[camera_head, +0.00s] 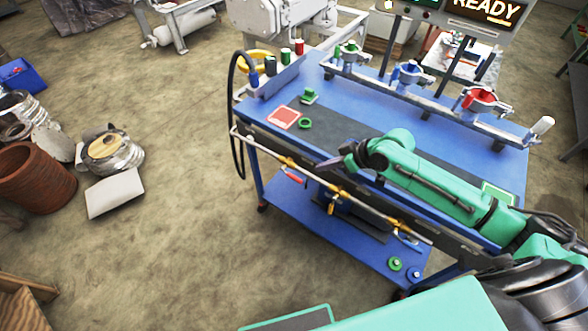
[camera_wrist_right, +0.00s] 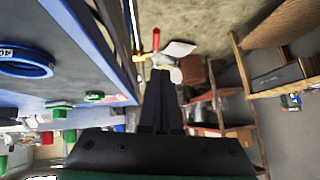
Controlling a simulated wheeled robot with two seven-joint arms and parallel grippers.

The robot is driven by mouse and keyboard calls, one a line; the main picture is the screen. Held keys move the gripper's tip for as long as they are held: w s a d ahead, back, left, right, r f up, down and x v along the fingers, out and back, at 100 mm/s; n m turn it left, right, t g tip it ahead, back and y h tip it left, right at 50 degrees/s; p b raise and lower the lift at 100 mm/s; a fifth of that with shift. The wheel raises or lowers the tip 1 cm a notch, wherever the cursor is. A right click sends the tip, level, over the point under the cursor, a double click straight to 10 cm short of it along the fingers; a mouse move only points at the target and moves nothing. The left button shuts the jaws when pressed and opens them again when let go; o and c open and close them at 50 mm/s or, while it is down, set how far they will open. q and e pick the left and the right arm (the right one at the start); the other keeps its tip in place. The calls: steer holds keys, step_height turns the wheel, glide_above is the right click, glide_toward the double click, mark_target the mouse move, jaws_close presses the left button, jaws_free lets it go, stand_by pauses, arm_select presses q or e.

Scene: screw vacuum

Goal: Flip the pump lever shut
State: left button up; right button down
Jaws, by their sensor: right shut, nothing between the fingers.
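A pipe (camera_head: 374,206) runs along the front side of the blue cart and carries several small valve levers. A red-handled lever (camera_head: 293,178) is near its left part and hangs out from the pipe; it also shows in the right wrist view (camera_wrist_right: 156,39), just beyond the fingertips. A yellow lever (camera_head: 331,208) and a blue lever (camera_head: 406,239) sit farther right. I cannot tell which is the pump lever. My right gripper (camera_head: 322,165) is shut and empty at the cart's front edge, right of the red lever, apart from it. My left gripper is out of view.
The blue cart top (camera_head: 340,95) holds a red square pad (camera_head: 284,117), small green parts and a rail with clamps (camera_head: 409,72). A dark hose (camera_head: 236,110) loops at the cart's left end.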

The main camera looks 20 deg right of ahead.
steer(key=shift+w+d+r, duration=0.25)
steer(key=shift+w+r, duration=0.1)
steer(key=shift+r, duration=0.25)
steer(key=shift+w+d+r, duration=0.25)
steer(key=shift+w+r, duration=0.05)
steer(key=shift+r, duration=0.3)
glide_toward(292, 175)
steer(key=w+a, duration=0.2)
steer(key=w, duration=0.1)
steer(key=f, duration=0.2)
steer(key=a+f+p, duration=0.1)
steer(key=f, duration=0.1)
steer(key=shift+s, duration=0.25)
steer(key=shift+f, duration=0.15)
